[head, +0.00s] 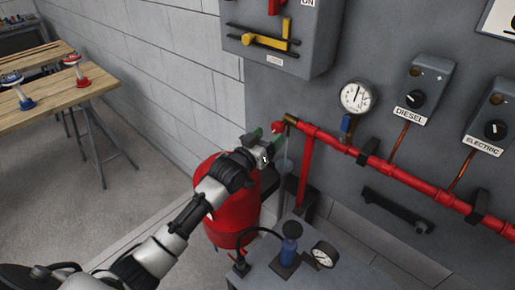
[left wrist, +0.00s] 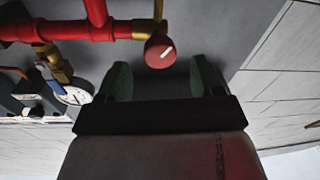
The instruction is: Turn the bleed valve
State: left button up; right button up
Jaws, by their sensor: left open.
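The bleed valve is a round red knob (head: 277,128) with a white mark, at the left end of the red pipe (head: 335,143). In the left wrist view the knob (left wrist: 159,51) sits just ahead of my fingertips, roughly centred between them. My left gripper (head: 266,142) has green-padded fingers and is open and empty. In the left wrist view the gripper (left wrist: 162,76) shows a finger on each side, with a gap between them. I cannot tell whether either finger touches the knob. My right gripper is out of view.
A pressure gauge (head: 356,96) and diesel (head: 417,90) and electric (head: 492,122) switch boxes are on the panel. A grey box with a yellow lever (head: 265,40) hangs above. A red tank (head: 229,225) stands below my arm. A wooden workbench (head: 50,90) is at left.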

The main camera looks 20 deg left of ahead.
pick_arm(q)
jog(key=b+v, duration=0.1)
jog(key=v, duration=0.4)
jog(key=shift+s+a, duration=0.1)
jog(key=shift+s, duration=0.05)
